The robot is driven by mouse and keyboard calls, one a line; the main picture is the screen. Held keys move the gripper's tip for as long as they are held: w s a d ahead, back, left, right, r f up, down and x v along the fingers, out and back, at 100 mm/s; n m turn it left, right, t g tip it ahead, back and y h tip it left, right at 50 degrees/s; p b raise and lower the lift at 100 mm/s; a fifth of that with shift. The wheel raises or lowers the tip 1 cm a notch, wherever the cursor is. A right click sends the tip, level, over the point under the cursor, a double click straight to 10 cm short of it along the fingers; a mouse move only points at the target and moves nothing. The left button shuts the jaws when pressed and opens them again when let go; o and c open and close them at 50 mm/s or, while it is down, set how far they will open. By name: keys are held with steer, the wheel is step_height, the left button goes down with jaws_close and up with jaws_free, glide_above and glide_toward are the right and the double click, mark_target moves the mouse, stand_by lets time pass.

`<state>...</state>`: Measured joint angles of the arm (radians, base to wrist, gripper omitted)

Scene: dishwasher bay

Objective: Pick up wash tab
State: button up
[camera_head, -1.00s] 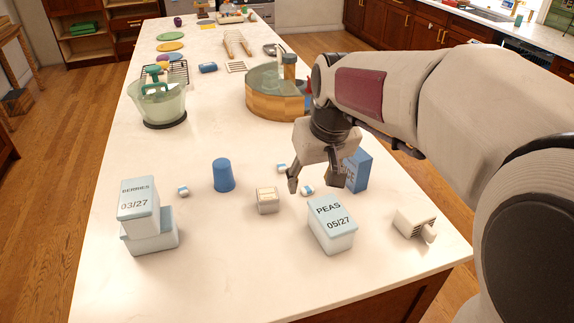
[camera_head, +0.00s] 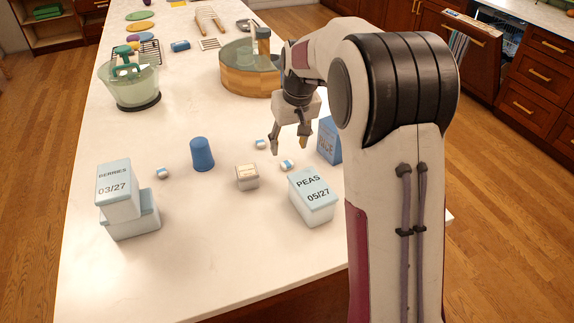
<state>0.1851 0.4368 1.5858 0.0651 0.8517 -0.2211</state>
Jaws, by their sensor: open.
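Three small white-and-blue blocks, which look like wash tabs, lie on the white counter. One wash tab (camera_head: 287,165) is just below my gripper in the picture, in front of the blue carton. A second tab (camera_head: 260,144) lies a little behind and left of it. A third tab (camera_head: 162,173) lies left of the blue cup. My gripper (camera_head: 288,149) points down with its fingers apart and nothing between them. It seems to hang above the counter near the first two tabs; its exact height is hard to tell.
A blue carton (camera_head: 330,140) stands close right of my gripper. A peas box (camera_head: 313,196), a small beige box (camera_head: 247,177), a blue cup (camera_head: 202,154) and stacked boxes (camera_head: 118,190) stand around. A round wooden-sided basin (camera_head: 250,82) is behind.

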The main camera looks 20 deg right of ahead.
mark_target(287, 163)
steer(key=shift+w+d+f, duration=0.1)
steer(key=shift+w+f, duration=0.05)
steer(key=shift+w, duration=0.05)
steer(key=shift+f, duration=0.15)
steer(key=shift+x, duration=1.2)
steer(key=shift+f, duration=0.1)
steer(key=shift+s+x, duration=0.2)
steer(key=shift+x, duration=2.3)
steer(key=shift+d, duration=0.1)
steer(key=c, duration=0.9)
